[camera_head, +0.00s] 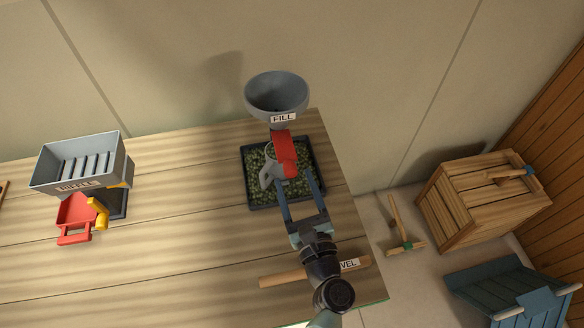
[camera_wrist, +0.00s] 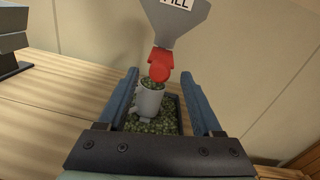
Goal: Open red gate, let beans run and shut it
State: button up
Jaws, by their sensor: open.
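A grey funnel labelled FILL (camera_head: 276,95) stands at the table's back right, and also shows in the wrist view (camera_wrist: 178,22). The red gate (camera_head: 284,152) is at its lower end; it also shows in the wrist view (camera_wrist: 160,66). Below it a grey cup with a handle (camera_head: 267,177) stands in a dark tray (camera_head: 246,182). In the wrist view the cup (camera_wrist: 147,106) is heaped with green beans (camera_wrist: 157,84). My gripper (camera_head: 293,178) is open and empty. In the wrist view its fingers lie either side of the gate and cup. I cannot tell if falling beans show.
More beans lie in the tray around the cup. A grey slatted RIFFLE box (camera_head: 84,160) with red and yellow parts stands left. A wooden stick (camera_head: 285,277) lies near the front right under my arm. A wooden crate (camera_head: 485,199) and blue bin (camera_head: 505,290) are off the table.

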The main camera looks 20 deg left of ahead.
aim_at(292, 175)
jog(key=shift+x, duration=1.6)
grip_shut()
